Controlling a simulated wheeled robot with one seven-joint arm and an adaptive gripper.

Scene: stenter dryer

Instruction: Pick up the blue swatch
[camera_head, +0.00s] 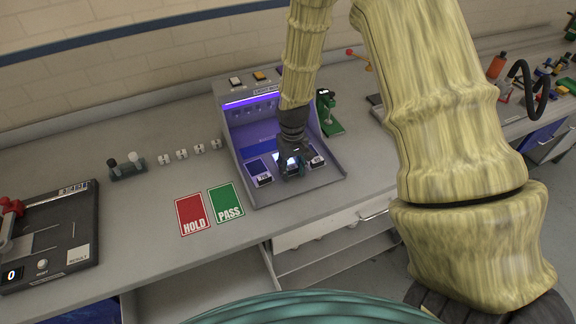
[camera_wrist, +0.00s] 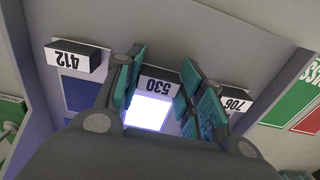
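A row of swatches with number labels lies on the floor of a purple-lit viewing booth (camera_head: 333,180). The swatch at label 412 is dark blue (camera_wrist: 80,95) in the wrist view. The middle swatch, labelled 530, shows as a glowing pale lavender patch (camera_wrist: 147,112) in the wrist view. My gripper (camera_wrist: 162,72) is open, its teal-padded fingers on either side of the 530 label. It reaches down into the booth (camera_head: 292,166) in the head view. The swatch at label 706 (camera_wrist: 236,101) is mostly hidden by a finger.
A red HOLD card (camera_head: 192,214) and a green PASS card (camera_head: 226,202) lie left of the booth. A black device (camera_head: 45,235) stands at the far left. A green stand (camera_head: 328,113) is right of the booth. The bench front between cards and device is clear.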

